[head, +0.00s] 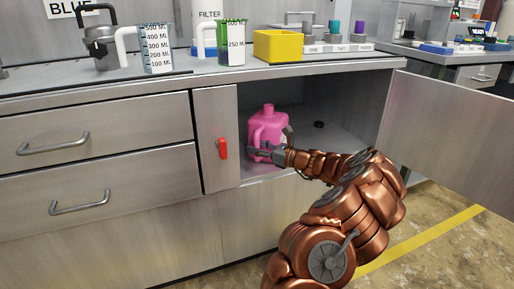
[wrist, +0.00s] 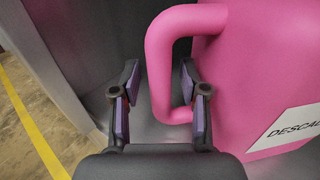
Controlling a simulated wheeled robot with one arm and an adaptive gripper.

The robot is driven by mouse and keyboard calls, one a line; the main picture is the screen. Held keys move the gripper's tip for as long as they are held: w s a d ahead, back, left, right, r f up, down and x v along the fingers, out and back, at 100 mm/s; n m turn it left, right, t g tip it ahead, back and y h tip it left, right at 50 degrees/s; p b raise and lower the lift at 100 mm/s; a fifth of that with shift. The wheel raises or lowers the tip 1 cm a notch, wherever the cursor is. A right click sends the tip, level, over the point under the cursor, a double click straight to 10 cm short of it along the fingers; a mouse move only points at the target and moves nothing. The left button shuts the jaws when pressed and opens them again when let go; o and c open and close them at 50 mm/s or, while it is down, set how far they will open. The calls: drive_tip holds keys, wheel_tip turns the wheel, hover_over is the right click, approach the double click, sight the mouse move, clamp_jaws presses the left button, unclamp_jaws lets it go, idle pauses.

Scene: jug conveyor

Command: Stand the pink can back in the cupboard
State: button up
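The pink can (head: 268,125) is upright inside the open cupboard (head: 345,140), near its front left. It appears to stand on the cupboard floor. The can (wrist: 235,70) fills the right of the wrist view, with a white label partly in view. My gripper (head: 265,152) is in front of the can and hides part of its lower side. In the wrist view my gripper (wrist: 158,90) is open, with the can's handle (wrist: 158,65) between its fingers. The right finger overlaps the handle's opening. I cannot tell whether either finger touches the handle.
The cupboard door (head: 450,125) is swung open on the right. A red handle (head: 222,148) is on the panel left of the opening. Measuring jugs (head: 157,52) and a yellow box (head: 280,46) stand on the counter above.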

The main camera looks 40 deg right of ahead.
drive_tip(key=shift+r, duration=0.1)
drive_tip(key=shift+s+d+r, duration=0.15)
drive_tip(key=shift+s, duration=0.2)
drive_tip(key=p+v, duration=0.3)
drive_tip(key=v, duration=0.8)
drive_tip(key=shift+p, duration=0.4)
drive_tip(key=shift+s, duration=0.1)
